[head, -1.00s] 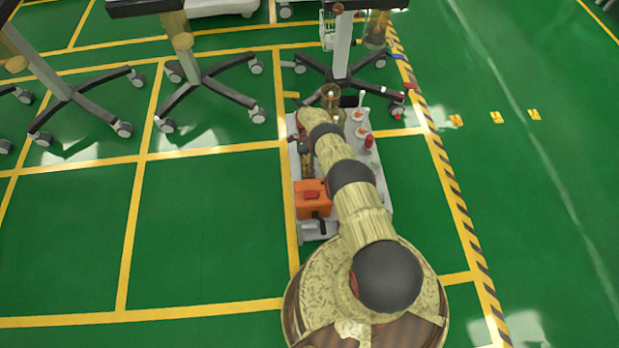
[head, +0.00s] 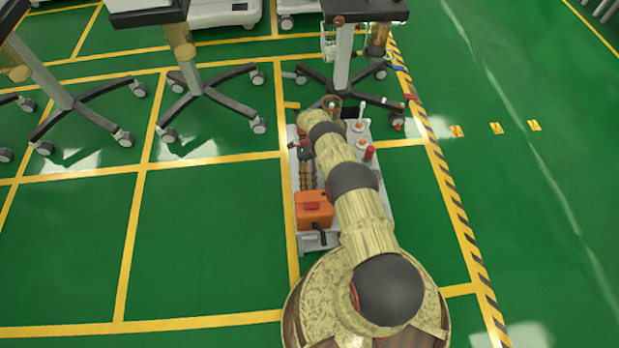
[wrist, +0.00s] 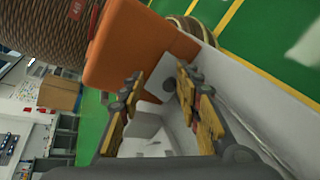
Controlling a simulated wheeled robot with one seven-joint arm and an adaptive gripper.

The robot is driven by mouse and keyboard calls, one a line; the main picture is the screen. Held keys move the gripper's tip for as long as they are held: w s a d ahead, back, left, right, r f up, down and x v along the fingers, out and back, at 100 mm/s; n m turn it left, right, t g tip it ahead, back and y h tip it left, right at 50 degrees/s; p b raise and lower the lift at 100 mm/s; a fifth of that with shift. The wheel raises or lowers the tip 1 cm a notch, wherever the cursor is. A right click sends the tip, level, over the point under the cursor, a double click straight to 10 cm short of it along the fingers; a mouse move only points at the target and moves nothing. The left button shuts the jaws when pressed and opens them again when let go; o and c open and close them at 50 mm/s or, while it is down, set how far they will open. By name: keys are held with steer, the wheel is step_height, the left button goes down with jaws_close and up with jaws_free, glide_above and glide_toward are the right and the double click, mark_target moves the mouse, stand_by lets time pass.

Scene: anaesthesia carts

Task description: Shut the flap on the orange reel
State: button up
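The orange reel (head: 314,216) is a boxy orange body on the near left end of a grey platform (head: 386,187). A red patch shows on its top and a dark part on its near side. I cannot make out which part is the flap or how it stands. In the wrist view a large orange block (wrist: 135,45), apparently the reel, is just beyond the fingertips. My gripper (wrist: 161,82) is open, with nothing visible between its yellow-and-dark fingers. I cannot tell whether a finger touches the orange. In the head view my arm hides most of the gripper.
Red-topped and white items, including a red cylinder (head: 369,153), stand on the platform right of my arm. A wheeled cart base (head: 341,88) is just behind the platform. Further cart legs (head: 200,88) stand at the left.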

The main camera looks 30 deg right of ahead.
steer(key=r, duration=0.4)
steer(key=s+r, duration=0.1)
steer(key=r, duration=0.2)
steer(key=shift+a+r, duration=0.1)
steer(key=shift+a, duration=0.1)
steer(key=shift+w, duration=0.15)
steer(key=shift+o, duration=0.4)
